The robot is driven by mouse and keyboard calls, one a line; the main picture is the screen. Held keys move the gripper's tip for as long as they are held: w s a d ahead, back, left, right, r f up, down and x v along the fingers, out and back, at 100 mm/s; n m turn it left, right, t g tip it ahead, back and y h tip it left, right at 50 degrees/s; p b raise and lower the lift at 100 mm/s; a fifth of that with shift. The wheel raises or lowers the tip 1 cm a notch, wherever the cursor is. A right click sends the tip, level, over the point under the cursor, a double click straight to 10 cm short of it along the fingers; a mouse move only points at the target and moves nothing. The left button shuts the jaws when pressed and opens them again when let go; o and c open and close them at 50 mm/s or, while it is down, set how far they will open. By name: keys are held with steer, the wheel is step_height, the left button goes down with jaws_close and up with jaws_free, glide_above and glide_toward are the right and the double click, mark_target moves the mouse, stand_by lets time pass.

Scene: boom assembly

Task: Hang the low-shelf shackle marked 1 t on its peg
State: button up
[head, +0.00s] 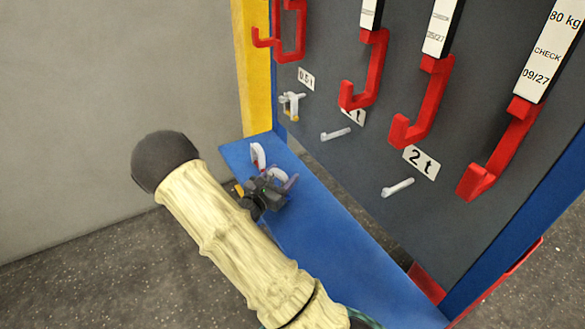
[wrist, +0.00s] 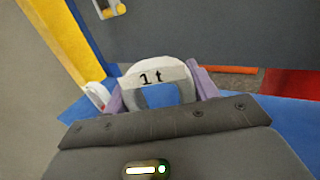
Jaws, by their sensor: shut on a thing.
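The shackle marked 1 t (wrist: 158,77) is white and stands upright between the purple fingers of my gripper (wrist: 158,95) in the wrist view. In the head view my gripper (head: 274,182) is low over the blue shelf (head: 325,248), and the held shackle (head: 278,174) is mostly hidden by the fingers. I cannot tell whether it touches the shelf. The 1 t peg (head: 336,134) is a bare pale pin on the dark panel, up and right of my gripper. Its label (head: 353,115) is partly covered by a red hook.
Another white shackle (head: 258,155) stands on the shelf just beyond my gripper. A shackle (head: 291,106) hangs under the 0.5 t label. The 2 t peg (head: 398,187) is bare. Red hooks (head: 425,105) jut from the panel above the pegs. A yellow post (head: 255,70) edges the panel.

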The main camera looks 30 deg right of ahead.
steer(key=w+a+f+n+t+y, duration=0.3)
steer(key=a+f+n+t+y, duration=0.4)
steer(key=a+y, duration=0.3)
steer(key=shift+a+f+n+t+y, duration=0.15)
steer(key=shift+a+n+t+y, duration=0.15)
steer(key=shift+a+n+t, duration=0.5)
